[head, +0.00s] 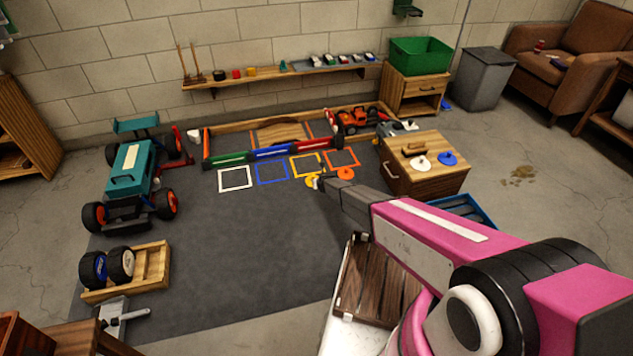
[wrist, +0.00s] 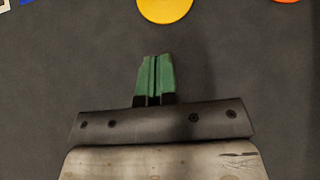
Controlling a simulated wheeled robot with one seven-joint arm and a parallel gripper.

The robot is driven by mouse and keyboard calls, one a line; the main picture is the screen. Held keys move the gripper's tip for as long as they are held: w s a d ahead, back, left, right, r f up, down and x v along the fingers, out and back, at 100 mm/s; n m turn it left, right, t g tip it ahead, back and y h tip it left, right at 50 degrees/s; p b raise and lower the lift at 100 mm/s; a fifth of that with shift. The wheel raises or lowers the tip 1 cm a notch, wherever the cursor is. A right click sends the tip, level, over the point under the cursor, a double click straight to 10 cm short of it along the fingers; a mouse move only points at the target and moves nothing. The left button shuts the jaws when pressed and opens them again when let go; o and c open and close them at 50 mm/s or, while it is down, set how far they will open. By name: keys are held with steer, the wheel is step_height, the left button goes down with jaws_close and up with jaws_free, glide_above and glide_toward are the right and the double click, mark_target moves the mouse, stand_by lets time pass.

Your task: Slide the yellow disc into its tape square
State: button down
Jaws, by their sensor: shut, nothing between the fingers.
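The yellow disc (head: 311,181) lies flat on the dark mat, just in front of the yellow tape square (head: 292,166). In the wrist view the yellow disc (wrist: 165,8) is cut off by the top edge, ahead of my fingertips with a gap of mat between. My gripper (wrist: 154,58) has green fingers pressed together and empty.
An orange disc (head: 345,173) lies to the right, near a red-orange tape square (head: 357,164). White (head: 235,188) and blue (head: 272,184) tape squares are to the left. A striped barrier (head: 272,152) stands behind the squares. A wooden cabinet (head: 425,182) stands right.

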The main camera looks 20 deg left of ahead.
mark_target(313, 178)
steer(key=x, duration=0.9)
steer(key=shift+w, duration=0.15)
steer(key=w, duration=0.1)
steer(key=w+a, duration=0.1)
steer(key=w, duration=0.1)
steer(key=shift+a+f, duration=0.3)
steer(key=shift+a, duration=0.1)
steer(key=shift+w+a+r, duration=0.1)
steer(key=shift+w+a, duration=0.15)
